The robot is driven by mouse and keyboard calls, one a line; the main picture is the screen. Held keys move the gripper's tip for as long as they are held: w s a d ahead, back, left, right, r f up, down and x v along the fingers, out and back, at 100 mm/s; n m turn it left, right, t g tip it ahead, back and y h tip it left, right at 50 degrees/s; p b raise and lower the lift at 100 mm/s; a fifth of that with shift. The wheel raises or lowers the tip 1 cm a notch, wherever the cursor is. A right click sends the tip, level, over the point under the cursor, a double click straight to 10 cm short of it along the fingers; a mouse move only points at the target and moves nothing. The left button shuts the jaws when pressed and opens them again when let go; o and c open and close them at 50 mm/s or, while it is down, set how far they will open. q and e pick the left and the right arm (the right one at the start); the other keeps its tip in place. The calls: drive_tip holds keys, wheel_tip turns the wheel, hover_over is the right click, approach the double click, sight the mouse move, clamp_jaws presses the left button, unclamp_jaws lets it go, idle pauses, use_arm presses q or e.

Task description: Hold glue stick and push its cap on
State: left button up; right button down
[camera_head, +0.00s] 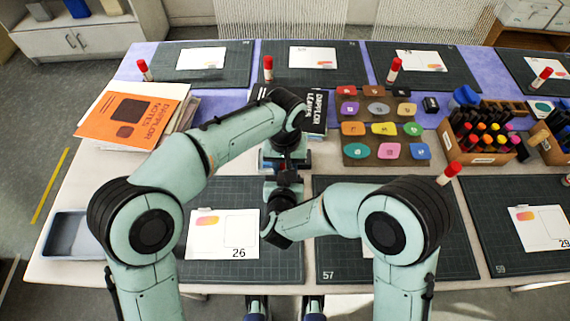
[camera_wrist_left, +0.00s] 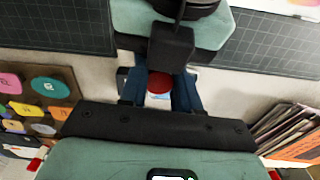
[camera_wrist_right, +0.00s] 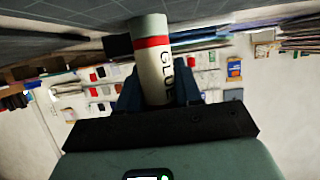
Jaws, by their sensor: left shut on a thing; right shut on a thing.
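The glue stick (camera_wrist_right: 154,58), a pale cylinder with a red band and dark "GLUE" lettering, stands between the blue fingers of my right gripper (camera_wrist_right: 158,88), which is shut on it. In the left wrist view, the round red cap (camera_wrist_left: 159,82) sits between the blue fingers of my left gripper (camera_wrist_left: 159,92), which is shut on it. A whitish part shows just below the red. In the head view both grippers meet near the table's middle, left behind right, and hide the cap and stick. I cannot tell whether cap and stick touch.
Several other red-capped glue sticks stand around the table, one (camera_head: 268,69) at the back. An orange notebook (camera_head: 134,116) tops a stack at left. A stamp board (camera_head: 384,165) and marker box (camera_head: 487,155) are at right. Cutting mats (camera_head: 288,262) lie in front.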

use_arm(q)
drive_tip(key=o, duration=0.7)
drive_tip(key=shift+s+a+f+g, duration=0.1)
drive_tip(key=shift+s+f+g, duration=0.05)
drive_tip(key=shift+f, duration=0.3)
drive_tip(key=shift+s+a+f+g, duration=0.1)
drive_tip(key=shift+s+f+g, duration=0.05)
drive_tip(key=shift+f, duration=0.25)
use_arm(e)
drive_tip(key=shift+w+r, duration=0.2)
drive_tip(key=shift+r, duration=0.15)
use_arm(q)
drive_tip(key=shift+r, duration=0.1)
drive_tip(key=shift+d+r, duration=0.2)
drive_tip(key=shift+r, duration=1.95)
use_arm(e)
drive_tip(key=shift+d+f, duration=0.1)
drive_tip(key=shift+f, duration=0.15)
use_arm(q)
drive_tip(key=shift+w, duration=0.1)
drive_tip(key=c, duration=0.5)
drive_tip(key=shift+o, duration=0.2)
use_arm(e)
drive_tip(key=shift+s, duration=0.1)
use_arm(q)
drive_tip(key=shift+w+a+f, duration=0.1)
drive_tip(key=shift+f, duration=0.05)
